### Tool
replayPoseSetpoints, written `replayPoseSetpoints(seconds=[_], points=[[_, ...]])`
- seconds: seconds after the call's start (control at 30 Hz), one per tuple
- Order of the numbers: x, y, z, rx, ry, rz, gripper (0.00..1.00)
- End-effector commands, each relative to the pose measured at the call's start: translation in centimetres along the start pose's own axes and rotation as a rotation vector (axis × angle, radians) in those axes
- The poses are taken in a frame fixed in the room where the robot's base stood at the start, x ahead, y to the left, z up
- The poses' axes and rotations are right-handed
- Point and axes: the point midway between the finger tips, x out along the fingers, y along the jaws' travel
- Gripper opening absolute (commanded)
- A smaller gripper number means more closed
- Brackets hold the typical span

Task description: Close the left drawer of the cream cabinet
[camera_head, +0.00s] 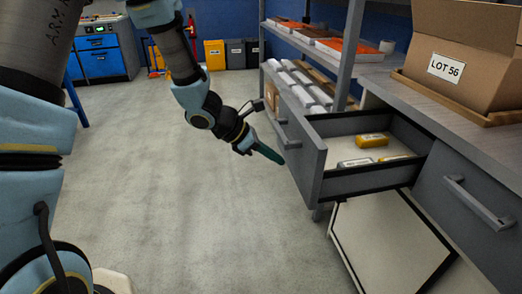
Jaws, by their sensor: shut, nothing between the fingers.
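The left drawer (301,163) is pulled well out of the cabinet, which looks grey here rather than cream. Its bar handle (281,131) is on the front, facing left. Inside lie a yellow item (371,140) and a few smaller yellow and white pieces. A second drawer (468,215) to the right has its own handle and looks closed. My gripper (281,160) is shut and empty, with its dark green tips close in front of the open drawer's face, below the handle. I cannot tell whether the tips touch it.
An open cardboard box (465,60) marked LOT 56 stands on the worktop (435,105). A cream panel with dark edges (385,240) is below the drawers. A shelf rack (350,50) with papers stands behind the open drawer. The grey floor (190,220) to the left is clear.

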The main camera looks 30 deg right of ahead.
Motion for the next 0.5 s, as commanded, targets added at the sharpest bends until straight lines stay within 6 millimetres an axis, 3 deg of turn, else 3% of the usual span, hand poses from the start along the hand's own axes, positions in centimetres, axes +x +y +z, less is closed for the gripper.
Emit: replayPoseSetpoints(seconds=[0.2, 0.5], points=[[1.6, 0.0, 1.9, 0.002, -0.001, -0.001, 0.00], [1.9, 0.0, 2.1, 0.001, -0.001, 0.000, 0.00]])
